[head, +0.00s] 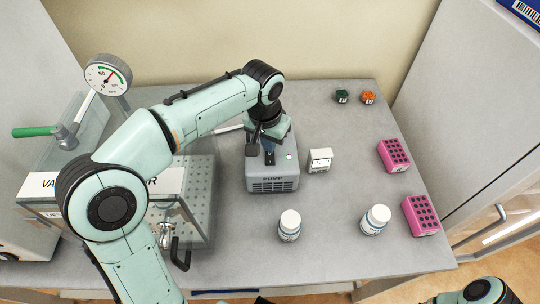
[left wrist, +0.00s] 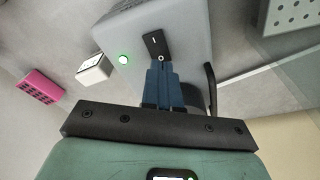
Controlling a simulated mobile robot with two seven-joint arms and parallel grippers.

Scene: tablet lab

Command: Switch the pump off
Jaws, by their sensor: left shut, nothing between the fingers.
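A green light (left wrist: 123,59) glows beside the switch. My left gripper (left wrist: 161,64) is shut and empty, with its blue fingertips at the near end of the switch. I cannot tell whether they touch it. In the head view the left gripper (head: 268,147) points down over the pump, and my arm hides the pump's back part. My right gripper is out of view.
A small white box (head: 320,160) stands right of the pump. Two white-capped bottles (head: 289,226) (head: 375,220) are in front. Pink racks (head: 394,155) (head: 421,215) line the right edge. A clear chamber (head: 200,200) with a gauge (head: 108,75) is on the left.

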